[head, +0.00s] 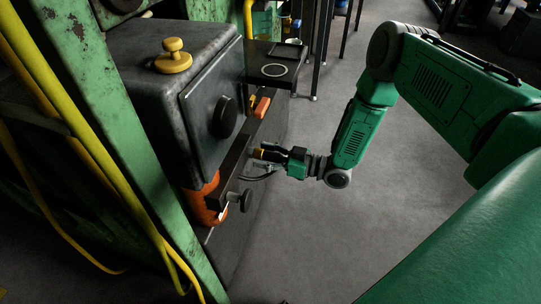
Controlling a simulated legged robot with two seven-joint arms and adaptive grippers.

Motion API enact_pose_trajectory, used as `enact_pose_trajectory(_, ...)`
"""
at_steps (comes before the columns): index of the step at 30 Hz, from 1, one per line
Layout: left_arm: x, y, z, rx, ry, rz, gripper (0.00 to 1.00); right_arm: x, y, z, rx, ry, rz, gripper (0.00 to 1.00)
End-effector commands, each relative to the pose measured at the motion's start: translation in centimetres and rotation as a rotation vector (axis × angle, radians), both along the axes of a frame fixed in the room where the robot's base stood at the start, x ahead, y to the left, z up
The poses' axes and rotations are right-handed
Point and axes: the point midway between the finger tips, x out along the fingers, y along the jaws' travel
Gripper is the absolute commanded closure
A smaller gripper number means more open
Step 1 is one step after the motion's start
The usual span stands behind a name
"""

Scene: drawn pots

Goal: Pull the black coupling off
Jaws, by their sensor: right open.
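A small dark piece with an orange-yellow band (258,153), which looks like the black coupling, sits at the dark rail on the front of the machine. My right gripper (266,154) reaches in from the right and is open, with its fingers at this piece. The fingers partly hide it, and I cannot tell whether they touch it. A thin dark hose or cable (262,176) curves just below the gripper. My left gripper is not clearly in view.
A dark metal box (160,85) carries a yellow knob (173,56) on top and a round black knob (224,117) in front. Another black knob (246,200) juts out below the gripper. A green post (130,170) and yellow hoses stand left. The floor (330,230) is clear.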

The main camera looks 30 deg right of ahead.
Motion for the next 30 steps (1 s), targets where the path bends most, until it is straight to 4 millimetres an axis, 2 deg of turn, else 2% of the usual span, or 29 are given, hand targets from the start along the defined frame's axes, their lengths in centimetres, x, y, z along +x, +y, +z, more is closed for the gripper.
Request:
enact_pose_trajectory(1, 0.0, 0.0, 0.03, 0.0, 0.0, 0.0, 0.6, -0.01, 1.04, 0.32, 0.01, -0.004, 0.017, 0.51)
enact_pose_trajectory(24, 0.0, 0.0, 0.07, 0.0, 0.0, 0.0, 0.6, -0.38, 1.38, 0.27, 0.011, 0.0, 0.021, 0.51)
enact_pose_trajectory(28, 0.0, 0.0, 0.07, 0.0, 0.0, 0.0, 0.6, -0.39, 1.38, 0.25, 0.011, 0.0, 0.021, 0.97)
enact_pose_trajectory(30, 0.0, 0.0, 0.07, 0.0, 0.0, 0.0, 0.6, -0.4, 1.39, 0.24, 0.01, 0.001, 0.021, 1.0)
